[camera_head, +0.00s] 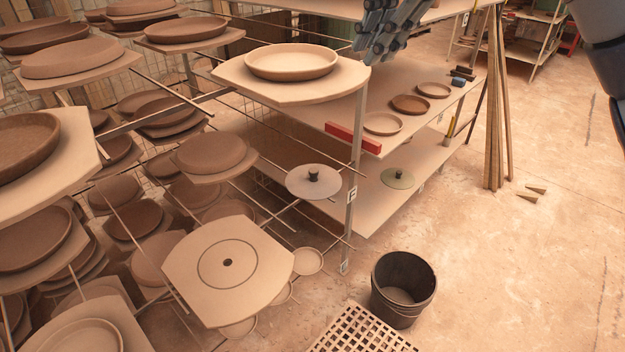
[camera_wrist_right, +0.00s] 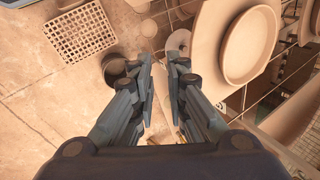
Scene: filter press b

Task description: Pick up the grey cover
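A round grey cover (camera_head: 300,185) with a black knob lies flat, knob up, near the front post of the rack in the head view. A second, greenish-grey cover (camera_head: 398,182) with a small dark knob lies on the lower shelf to its right. My right gripper (camera_head: 385,48) hangs at the top of the head view, well apart from both covers. In the right wrist view its fingers (camera_wrist_right: 162,66) are spread with nothing between them. My left gripper is not in view.
Racks of brown and pale plates on boards fill the left. A pale dish (camera_head: 291,62) sits on a protruding board beside a metal post (camera_head: 355,170). A red block (camera_head: 352,138) lies on the shelf. A black bucket (camera_head: 403,310) and a grate (camera_head: 360,332) are on the floor. The right floor is mostly clear.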

